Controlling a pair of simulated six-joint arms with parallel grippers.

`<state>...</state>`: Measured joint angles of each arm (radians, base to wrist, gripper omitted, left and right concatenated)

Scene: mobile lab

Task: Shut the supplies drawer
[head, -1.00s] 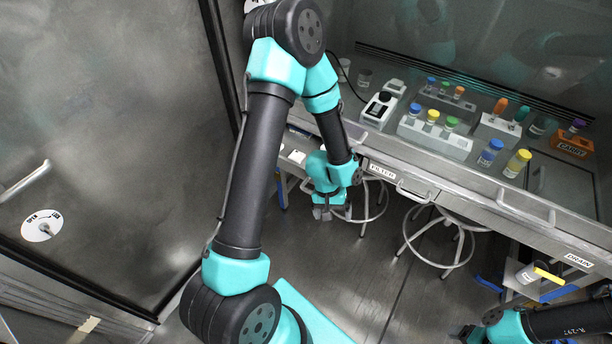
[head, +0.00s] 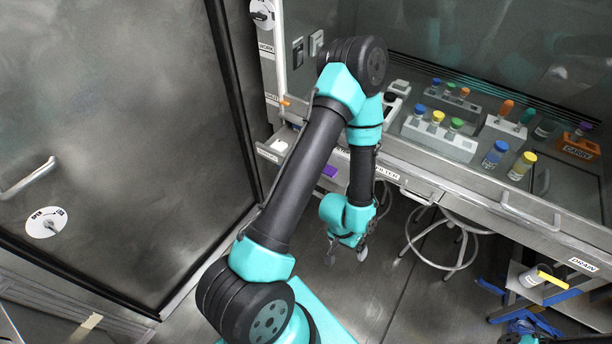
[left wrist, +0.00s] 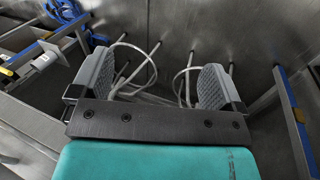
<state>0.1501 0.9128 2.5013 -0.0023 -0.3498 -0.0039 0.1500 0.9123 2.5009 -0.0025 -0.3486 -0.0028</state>
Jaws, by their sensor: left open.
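The supplies drawer stands pulled out from the bench at the left, with its small labelled front (head: 268,153) showing beside my left upper arm. Pale contents (head: 279,146) show inside it; my arm hides part of it. The label is too small to read surely. My left gripper (head: 346,256) hangs open and empty over the floor, below and to the right of the drawer, apart from it. In the left wrist view its two grey fingers (left wrist: 153,80) are wide apart with nothing between them. Of my right arm only a small part shows at the bottom right; its jaws cannot be made out.
Stool legs (head: 442,240) stand under the bench, right of my left gripper. The bench front carries other drawers with bar handles (head: 530,212). Racks of capped vials (head: 440,132) stand on the bench top. A large grey door (head: 120,130) closes off the left side.

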